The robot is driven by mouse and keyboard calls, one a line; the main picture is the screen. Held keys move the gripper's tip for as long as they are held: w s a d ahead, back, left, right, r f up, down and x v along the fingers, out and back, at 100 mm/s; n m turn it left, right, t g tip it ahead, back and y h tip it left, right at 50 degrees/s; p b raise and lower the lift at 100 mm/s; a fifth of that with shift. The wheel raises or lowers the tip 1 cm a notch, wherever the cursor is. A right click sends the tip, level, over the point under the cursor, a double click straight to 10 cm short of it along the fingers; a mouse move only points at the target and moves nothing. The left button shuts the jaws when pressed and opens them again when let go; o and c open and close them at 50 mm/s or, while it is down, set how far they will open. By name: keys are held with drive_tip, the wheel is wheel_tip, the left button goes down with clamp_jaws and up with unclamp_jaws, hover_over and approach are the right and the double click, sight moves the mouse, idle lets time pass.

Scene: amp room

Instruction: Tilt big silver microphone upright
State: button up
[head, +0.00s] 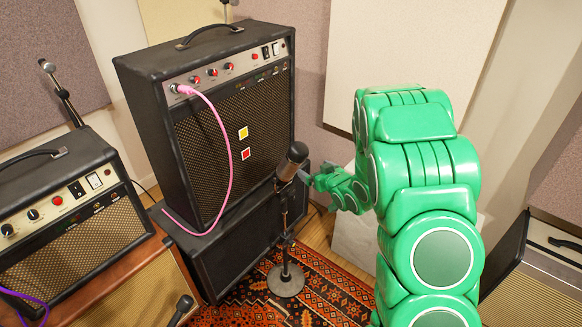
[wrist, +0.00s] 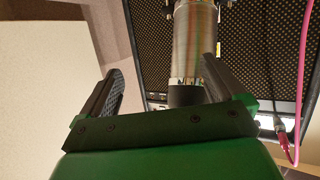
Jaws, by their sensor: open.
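The big silver microphone (head: 293,160) sits on a dark stand (head: 285,240) in front of the large amp. It is tilted, its dark head end up and to the right in the head view. My gripper (head: 307,177) is just right of it, close to its body. In the wrist view the microphone's silver body (wrist: 196,40) shows as a cylinder, much closer to the right finger than the left. My gripper is open, and the right finger overlaps the microphone's edge. I cannot tell whether it touches.
A large black amp (head: 235,110) with a pink cable (head: 222,130) stands behind the microphone on another cabinet. A smaller amp (head: 65,205) is at left. Another microphone (head: 182,308) is at the bottom. A patterned rug (head: 335,290) lies under the stand.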

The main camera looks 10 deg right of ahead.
sight(296, 171)
drive_tip(key=shift+s+a+f+t+y, duration=0.15)
drive_tip(key=shift+a+f+t+y, duration=0.5)
drive_tip(key=shift+a+y, duration=0.35)
drive_tip(key=shift+s+a+f+t+y, duration=0.15)
drive_tip(key=shift+a+f+t+y, duration=0.3)
drive_tip(key=shift+a+f+y, duration=0.4)
drive_tip(key=shift+x, duration=3.95)
drive_tip(key=shift+a+r, duration=0.1)
drive_tip(key=shift+r, duration=0.05)
